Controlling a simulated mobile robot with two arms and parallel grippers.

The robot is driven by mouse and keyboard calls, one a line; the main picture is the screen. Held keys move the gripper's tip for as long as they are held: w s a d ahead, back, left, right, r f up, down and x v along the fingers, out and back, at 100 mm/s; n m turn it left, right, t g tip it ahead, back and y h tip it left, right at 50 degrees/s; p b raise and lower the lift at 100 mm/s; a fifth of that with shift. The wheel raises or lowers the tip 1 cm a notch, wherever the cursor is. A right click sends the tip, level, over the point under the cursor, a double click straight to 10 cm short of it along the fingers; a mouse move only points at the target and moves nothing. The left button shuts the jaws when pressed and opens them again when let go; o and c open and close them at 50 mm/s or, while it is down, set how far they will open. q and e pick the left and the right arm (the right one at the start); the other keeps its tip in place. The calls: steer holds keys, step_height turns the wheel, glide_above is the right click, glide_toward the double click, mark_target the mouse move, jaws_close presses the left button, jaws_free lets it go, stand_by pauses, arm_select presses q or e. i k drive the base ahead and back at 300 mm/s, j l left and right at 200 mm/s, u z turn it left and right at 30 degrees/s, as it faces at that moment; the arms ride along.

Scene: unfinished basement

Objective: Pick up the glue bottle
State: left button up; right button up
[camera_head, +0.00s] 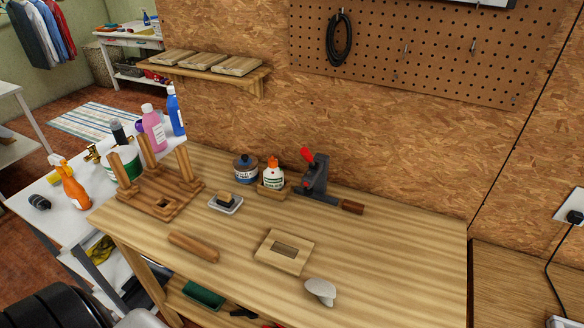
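Neither of my grippers shows in the head view.
A blue-labelled jar (245,169) stands just left of the bottle, and a dark clamp-like tool with a red part (314,176) just right. A wooden rack (160,193), sanding block (285,253), dowel (193,247) and grey piece (321,290) occupy the bench. Its right side is clear.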

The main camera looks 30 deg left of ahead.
mark_target(274, 179)
steer(key=u, duration=1)
